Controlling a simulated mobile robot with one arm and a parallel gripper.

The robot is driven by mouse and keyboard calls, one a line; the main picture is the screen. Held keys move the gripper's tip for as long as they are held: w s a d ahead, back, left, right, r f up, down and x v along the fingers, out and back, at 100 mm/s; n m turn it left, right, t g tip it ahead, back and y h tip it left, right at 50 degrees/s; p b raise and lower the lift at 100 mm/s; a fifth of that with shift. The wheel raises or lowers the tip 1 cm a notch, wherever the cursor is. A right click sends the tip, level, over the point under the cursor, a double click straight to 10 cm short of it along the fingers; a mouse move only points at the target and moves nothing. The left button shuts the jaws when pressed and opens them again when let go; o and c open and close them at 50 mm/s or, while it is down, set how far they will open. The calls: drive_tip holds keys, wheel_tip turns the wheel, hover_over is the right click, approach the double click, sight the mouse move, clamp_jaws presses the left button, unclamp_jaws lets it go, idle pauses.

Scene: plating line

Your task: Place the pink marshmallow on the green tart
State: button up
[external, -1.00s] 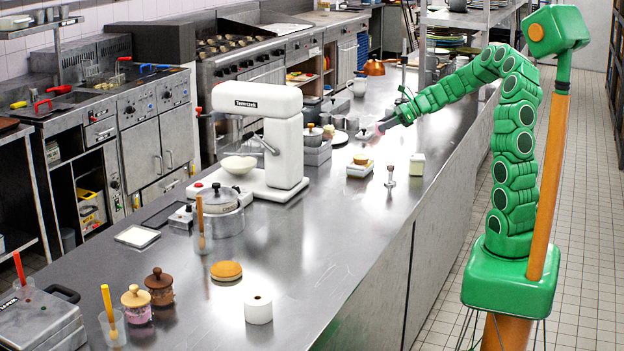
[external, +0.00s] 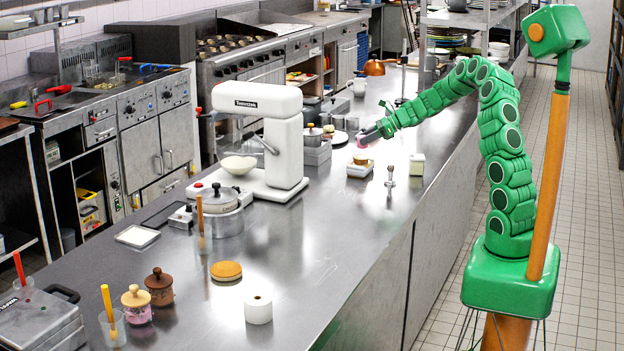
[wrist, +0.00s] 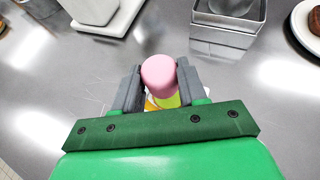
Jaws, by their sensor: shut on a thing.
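My gripper (wrist: 158,83) is shut on the pink marshmallow (wrist: 158,73), which stands out between the two grey jaws in the wrist view. In the external view my gripper (external: 366,139) hangs just above a small tart on a white block (external: 359,171), with a bit of pink showing under the jaws. A yellow-green surface (wrist: 168,101), likely the green tart, shows right beneath the marshmallow in the wrist view, mostly hidden by it and the jaws. I cannot tell whether the marshmallow touches it.
A small metal stand (external: 390,177) and a pale green-and-white block (external: 416,164) stand to the right of the tart. A white mixer (external: 262,140) and metal containers (external: 316,152) are to the left.

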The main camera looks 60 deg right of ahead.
sight(365, 147)
drive_tip(key=shift+w+d+f, duration=0.15)
drive_tip(key=shift+w+f, duration=0.15)
drive_tip(key=shift+f, duration=1.6)
drive_tip(key=shift+f, duration=0.1)
drive_tip(key=o, duration=0.7)
drive_tip(key=shift+c, duration=0.2)
